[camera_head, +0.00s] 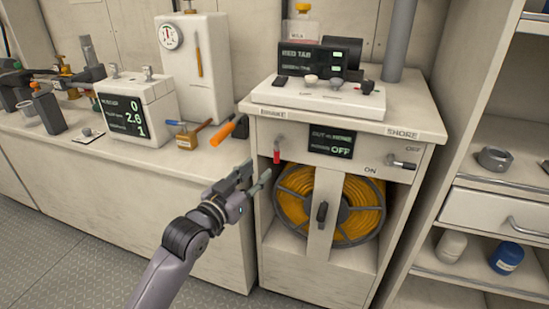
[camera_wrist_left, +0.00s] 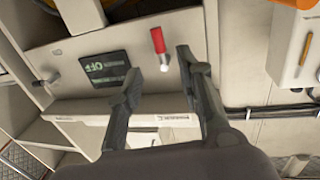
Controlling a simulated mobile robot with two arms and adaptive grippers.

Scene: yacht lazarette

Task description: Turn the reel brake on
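The reel brake lever has a red handle (camera_head: 276,154) that hangs down from a silver pivot on the front panel, under the left end of the cabinet top. A display (camera_head: 331,142) beside it shows OFF on its lower line. Below, a yellow hose or cable reel (camera_head: 295,196) sits in the cabinet opening. My left gripper (camera_head: 258,178) is just left of and below the red handle. In the left wrist view, turned over, the red handle (camera_wrist_left: 157,41) lies between the open fingers (camera_wrist_left: 158,62), with no contact visible. My right gripper is out of view.
A silver switch (camera_head: 400,162) with OFF and ON labels is on the panel's right. A black handle (camera_head: 321,212) stands on the post before the reel. An orange-handled tool (camera_head: 229,131) lies on the left counter. Shelves (camera_head: 510,165) stand at right.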

